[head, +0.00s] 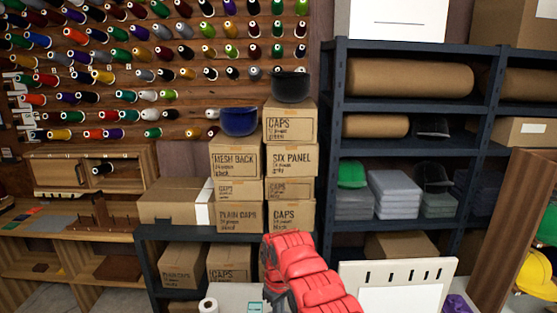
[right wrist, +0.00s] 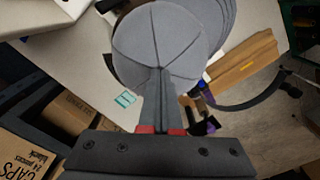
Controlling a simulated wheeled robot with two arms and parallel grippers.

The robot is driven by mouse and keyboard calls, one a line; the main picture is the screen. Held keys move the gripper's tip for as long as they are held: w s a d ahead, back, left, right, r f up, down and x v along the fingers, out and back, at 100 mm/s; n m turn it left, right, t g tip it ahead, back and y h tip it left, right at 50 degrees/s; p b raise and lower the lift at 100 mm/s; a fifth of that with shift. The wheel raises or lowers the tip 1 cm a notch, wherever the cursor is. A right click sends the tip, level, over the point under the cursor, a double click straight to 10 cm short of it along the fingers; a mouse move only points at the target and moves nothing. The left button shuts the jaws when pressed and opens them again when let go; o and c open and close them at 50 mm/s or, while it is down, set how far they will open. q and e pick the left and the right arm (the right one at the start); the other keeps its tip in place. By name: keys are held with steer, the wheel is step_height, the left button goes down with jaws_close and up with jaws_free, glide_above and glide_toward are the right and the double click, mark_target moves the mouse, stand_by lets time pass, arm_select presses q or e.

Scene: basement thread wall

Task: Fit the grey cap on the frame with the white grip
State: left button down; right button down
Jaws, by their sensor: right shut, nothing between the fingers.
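The grey cap (right wrist: 160,45) fills the upper middle of the right wrist view, crown toward the camera, with dark seams meeting near its lower edge. My right gripper (right wrist: 159,100) is shut with nothing between its fingers. Its fingertips point at the cap's near edge and overlap it in the picture; I cannot tell whether they touch. A dark curved band (right wrist: 252,103) shows to the right of the cap, but I cannot tell whether it is part of the frame. I cannot make out a white grip. My left gripper is in neither view.
A pale tabletop (right wrist: 75,50) lies under the cap, with a wooden piece (right wrist: 245,62) beside it. Stacked cap cartons (head: 290,160) stand behind, with a blue cap (head: 239,121) and a black cap (head: 291,87) on top. Dark shelving (head: 335,200) stands right of them.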

steer(key=shift+f+b, duration=0.35)
steer(key=shift+f, duration=0.05)
steer(key=shift+r, duration=0.15)
step_height(320, 180, up, 2)
steer(key=shift+r+p, duration=0.1)
steer(key=shift+p, duration=0.65)
step_height(320, 180, up, 3)
steer(key=shift+f, duration=0.15)
steer(key=shift+r, duration=0.9)
